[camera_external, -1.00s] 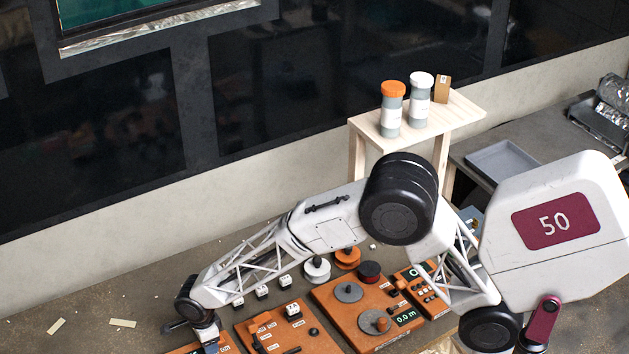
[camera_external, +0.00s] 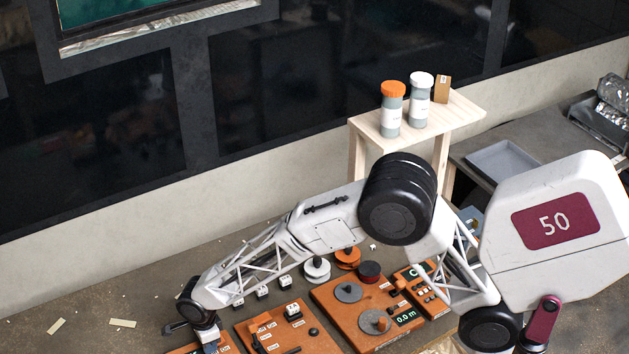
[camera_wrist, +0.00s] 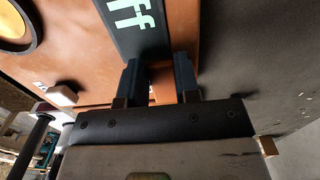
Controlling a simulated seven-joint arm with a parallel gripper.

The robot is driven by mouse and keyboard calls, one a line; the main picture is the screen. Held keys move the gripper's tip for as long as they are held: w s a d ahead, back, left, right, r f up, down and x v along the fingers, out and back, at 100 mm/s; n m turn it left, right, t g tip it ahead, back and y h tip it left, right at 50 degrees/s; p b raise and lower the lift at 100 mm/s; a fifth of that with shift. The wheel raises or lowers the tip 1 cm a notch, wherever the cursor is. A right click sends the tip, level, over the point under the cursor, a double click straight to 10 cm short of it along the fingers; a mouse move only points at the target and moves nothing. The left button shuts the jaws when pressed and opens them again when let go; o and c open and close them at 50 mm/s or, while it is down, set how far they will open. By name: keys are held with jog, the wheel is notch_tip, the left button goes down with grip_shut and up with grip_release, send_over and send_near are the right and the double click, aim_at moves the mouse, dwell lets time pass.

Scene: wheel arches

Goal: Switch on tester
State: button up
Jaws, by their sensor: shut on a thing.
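The orange tester (camera_wrist: 75,45) fills much of the wrist view, with a dark display strip (camera_wrist: 140,20) whose visible letters end in "ff". My gripper (camera_wrist: 160,85) is at the tester's face just below the display, its two dark fingers shut on a small part of the tester. The fingers and the display hide most of that part, so I cannot make out its shape or setting. In the external view my gripper (camera_external: 210,346) points down at the bottom edge, over an orange panel (camera_external: 188,350) mostly cut off by the frame.
More orange panels stand to the right, one with switches (camera_external: 280,325) and one with discs and a green readout (camera_external: 365,310). Small white blocks (camera_external: 262,291) and spools (camera_external: 317,270) lie behind them. A wooden stand (camera_external: 450,115) holds two jars. The left bench is mostly clear.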

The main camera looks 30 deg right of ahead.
jog(key=shift+d+r+y, duration=0.15)
jog(key=shift+y, duration=0.6)
jog(key=shift+d+r+y, duration=0.1)
jog(key=shift+d+y, duration=0.05)
jog(key=shift+y, duration=0.6)
jog(key=shift+d+r+y, duration=0.1)
jog(key=shift+d+y, duration=0.05)
jog(key=shift+y, duration=0.75)
jog(key=o, duration=0.9)
jog(key=shift+r, duration=0.1)
jog(key=shift+v, duration=3.8)
jog(key=shift+d, duration=0.1)
